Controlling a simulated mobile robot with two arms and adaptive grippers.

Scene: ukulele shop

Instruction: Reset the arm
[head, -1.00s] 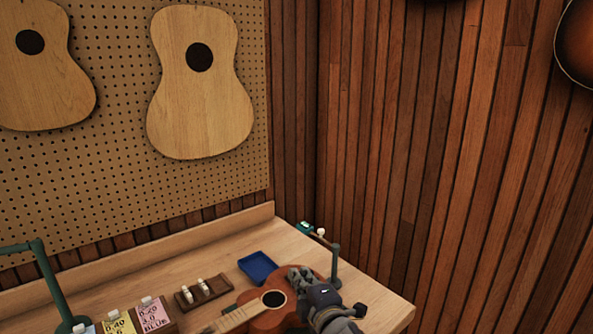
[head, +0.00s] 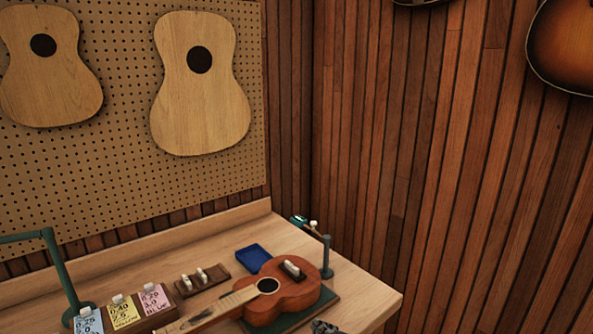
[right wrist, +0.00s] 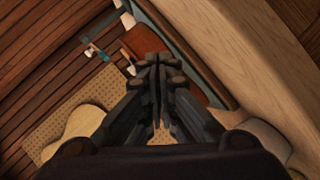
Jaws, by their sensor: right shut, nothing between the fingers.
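My right gripper (head: 325,326) shows only in part at the bottom edge of the head view, in front of the ukulele and apart from it. In the right wrist view its fingers (right wrist: 158,62) are closed together with nothing between them. The reddish-brown ukulele (head: 289,304) lies on a dark green mat (head: 322,309) on the workbench, its neck pointing to the lower left. A dark bridge piece with a pale block (head: 292,268) is on its body. My left gripper is not in view.
On the workbench (head: 370,302) are a blue tray (head: 253,258), a wooden rack with white pieces (head: 203,281), labelled packets (head: 124,312) and a green lamp arm (head: 58,265). A green post (head: 327,258) stands behind the ukulele. The bench's right front corner is clear.

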